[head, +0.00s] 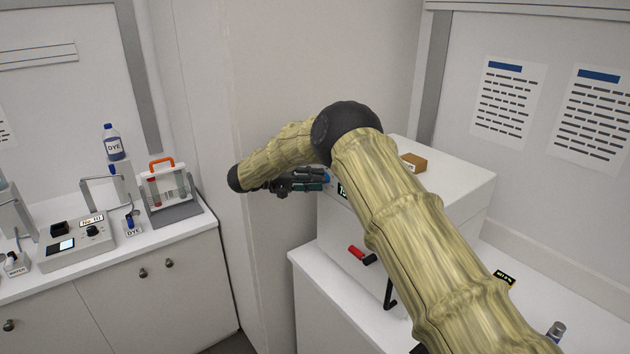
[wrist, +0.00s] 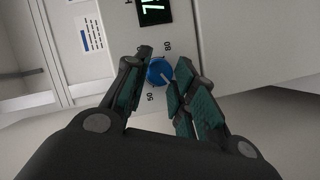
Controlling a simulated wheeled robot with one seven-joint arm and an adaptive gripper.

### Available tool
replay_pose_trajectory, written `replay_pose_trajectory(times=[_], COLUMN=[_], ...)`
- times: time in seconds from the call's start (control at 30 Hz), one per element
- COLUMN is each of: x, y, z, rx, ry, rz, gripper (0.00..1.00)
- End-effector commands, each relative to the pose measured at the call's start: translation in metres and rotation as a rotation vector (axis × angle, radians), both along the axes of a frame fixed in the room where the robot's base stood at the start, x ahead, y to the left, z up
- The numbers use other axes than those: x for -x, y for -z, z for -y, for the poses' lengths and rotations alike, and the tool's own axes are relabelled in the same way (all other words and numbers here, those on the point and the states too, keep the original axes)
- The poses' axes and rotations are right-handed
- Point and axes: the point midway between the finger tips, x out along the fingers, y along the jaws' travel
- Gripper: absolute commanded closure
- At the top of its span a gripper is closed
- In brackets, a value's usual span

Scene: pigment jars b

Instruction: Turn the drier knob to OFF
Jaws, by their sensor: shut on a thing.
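The drier is a white box (head: 440,180) on the right counter, its front face partly hidden behind my arm. Its blue round knob (wrist: 158,72) shows in the wrist view between my gripper's fingers, with a light pointer line on it. Marks "80" and "50" are printed beside the knob; no OFF mark can be read. A lit green display (wrist: 153,10) sits near the knob. My gripper (wrist: 160,76) is shut on the knob, one finger on each side.
A red-and-black handle (head: 361,254) sticks out below on the drier's front. A brown block (head: 413,161) lies on the drier's top. The left counter holds a rack with an orange handle (head: 160,162), a DYE bottle (head: 113,146) and a grey instrument box (head: 78,245).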

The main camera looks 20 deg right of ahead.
Motion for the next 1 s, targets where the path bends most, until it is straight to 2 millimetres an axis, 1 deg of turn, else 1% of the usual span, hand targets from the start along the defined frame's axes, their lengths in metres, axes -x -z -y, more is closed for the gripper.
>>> replay_pose_trajectory(times=[0.03, 0.47, 0.5, 0.6, 0.87, 1.0], x=[0.0010, 0.0006, 0.0006, 0.0005, 0.0001, -0.0002], y=[0.0034, 0.0030, 0.0030, 0.0024, 0.0009, 0.0000], z=[-0.0004, -0.0005, -0.0005, -0.0004, -0.0002, -0.0051], rx=[0.000, 0.002, 0.002, 0.002, 0.004, 0.004], ry=[0.001, 0.000, 0.000, 0.000, 0.000, -0.001], rz=[-0.009, -0.015, -0.015, -0.014, -0.012, -0.011], gripper=[0.98, 0.98, 0.67, 0.52, 0.52, 0.52])
